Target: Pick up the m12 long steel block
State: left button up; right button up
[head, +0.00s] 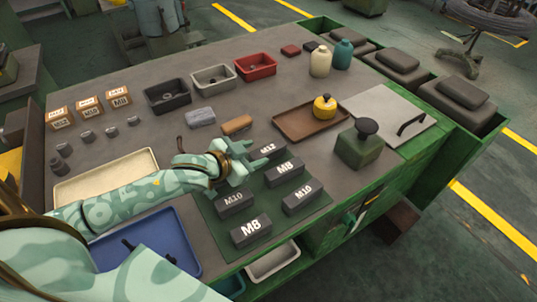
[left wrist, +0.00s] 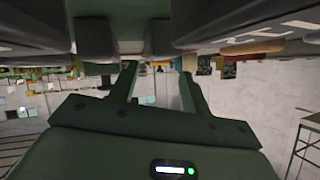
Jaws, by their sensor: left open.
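The M12 block (head: 268,148), a dark grey block with a white label, sits at the far end of the green mat (head: 222,238) in the head view. My left gripper (head: 260,159) is at this block's near-left side and hides part of it. In the left wrist view its two fingers (left wrist: 157,82) are apart, with no clear object held between them. Dark block-like shapes (left wrist: 240,22) fill the top of that view, too close to identify. I cannot tell whether the fingers touch the block. My right gripper is not in view.
Beside it on the mat stand M8 (head: 285,174) and M10 (head: 300,202) blocks, with another M10 (head: 235,204) and M8 (head: 250,232) nearer. A green stamp-like object (head: 360,148) and brown tray (head: 296,125) stand right. A tan block (head: 236,125) lies behind my gripper.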

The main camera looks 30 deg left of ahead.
aim_at(266, 151)
pick_arm(q)
jog(key=b+x, duration=0.1)
jog(key=x, duration=0.3)
jog(key=shift+w+d+f+b, duration=0.15)
jog(key=shift+f+b, duration=0.2)
jog(key=shift+f, duration=0.05)
jog(key=shift+w+d+f, duration=0.1)
jog(key=shift+w+f, duration=0.05)
jog(key=shift+w, duration=0.25)
jog(key=shift+s, duration=0.1)
jog(key=shift+c, duration=0.4)
grip_shut()
